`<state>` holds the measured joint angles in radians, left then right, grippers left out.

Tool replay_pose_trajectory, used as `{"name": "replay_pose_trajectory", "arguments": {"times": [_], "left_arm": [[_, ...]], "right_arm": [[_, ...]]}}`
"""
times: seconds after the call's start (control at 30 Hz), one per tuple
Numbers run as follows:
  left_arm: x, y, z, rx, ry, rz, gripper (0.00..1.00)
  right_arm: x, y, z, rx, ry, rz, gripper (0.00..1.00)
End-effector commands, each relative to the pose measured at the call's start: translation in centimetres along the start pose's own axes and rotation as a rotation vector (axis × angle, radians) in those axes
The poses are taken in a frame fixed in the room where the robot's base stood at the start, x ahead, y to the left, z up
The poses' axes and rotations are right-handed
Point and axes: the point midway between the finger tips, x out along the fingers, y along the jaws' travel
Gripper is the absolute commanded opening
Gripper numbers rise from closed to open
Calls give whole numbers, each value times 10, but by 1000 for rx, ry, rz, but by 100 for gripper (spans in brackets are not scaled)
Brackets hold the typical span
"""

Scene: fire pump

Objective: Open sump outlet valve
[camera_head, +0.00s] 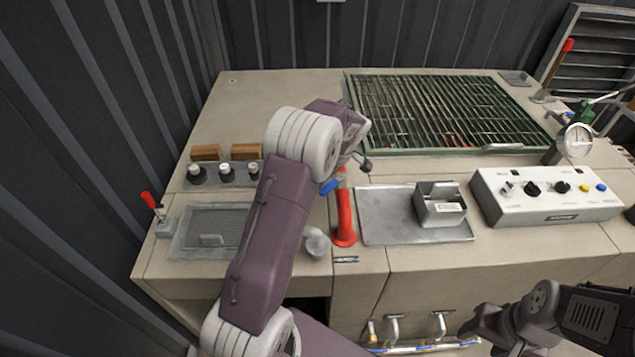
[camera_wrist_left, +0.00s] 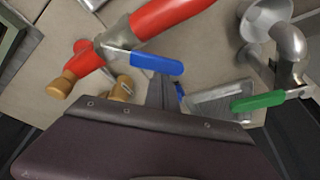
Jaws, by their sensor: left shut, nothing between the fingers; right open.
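My left gripper (camera_head: 362,163) is above the counter, at the red upright pipe; its shut fingers (camera_wrist_left: 161,90) hold nothing. A blue lever (camera_head: 330,186) sits by the red pipe (camera_head: 344,222); in the left wrist view the blue lever (camera_wrist_left: 157,63) lies just beyond my fingertips, apart as far as I can tell. A green lever (camera_wrist_left: 258,101) is on a grey metal pipe (camera_wrist_left: 289,45) to the right there. Another blue handle (camera_wrist_left: 179,90) is partly hidden behind my fingers. No readable label shows which is the sump outlet valve. My right gripper (camera_head: 482,328) is open, low at right.
A green grate (camera_head: 440,112) covers the back of the counter. A control box (camera_head: 545,197) with knobs and a gauge (camera_head: 577,140) stand at right. A metal tray (camera_head: 385,215) holds a small grey box (camera_head: 438,203). Grey metal pipes (camera_head: 393,328) show under the front edge.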

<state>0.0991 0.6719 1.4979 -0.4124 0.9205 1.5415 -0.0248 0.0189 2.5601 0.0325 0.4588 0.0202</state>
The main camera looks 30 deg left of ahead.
Motion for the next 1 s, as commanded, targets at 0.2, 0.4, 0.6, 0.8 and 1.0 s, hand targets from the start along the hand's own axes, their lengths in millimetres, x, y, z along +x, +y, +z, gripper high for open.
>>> {"name": "replay_pose_trajectory", "arguments": {"times": [0.2,0.4,0.6,0.8,1.0], "left_arm": [[-5,-2,15,-190,-1,-67,0],[-11,-1,27,-364,0,-129,0],[-15,2,37,-517,-1,-182,0],[-18,5,45,-623,-1,-218,0],[-19,7,50,-618,-1,-216,0]], "right_arm": [[1,0,0,0,0,0,55],[-6,0,-1,0,0,0,55],[-14,0,-2,0,0,0,55],[-20,0,-2,0,0,0,55],[-23,0,-2,0,0,0,55]]}}
